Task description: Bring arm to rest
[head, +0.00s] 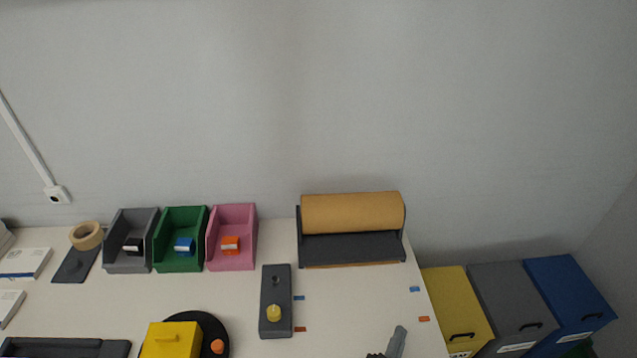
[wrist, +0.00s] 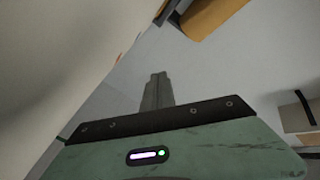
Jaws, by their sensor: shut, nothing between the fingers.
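My gripper (head: 400,331) shows at the bottom edge of the head view, to the right, over the front right part of the table (head: 350,315). Only its grey end is in that view; the rest of the arm is out of frame. In the wrist view the two grey fingers (wrist: 157,78) are together and hold nothing. They stick out beyond a black plate and my green gripper body, and appear clear of any object.
A brown paper roll (head: 352,213) stands at the back right of the table. A grey block with a yellow knob (head: 274,313), a yellow box (head: 171,340) and three bins (head: 180,240) are farther left. Yellow, grey and blue lidded containers (head: 513,300) stand beyond the right edge.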

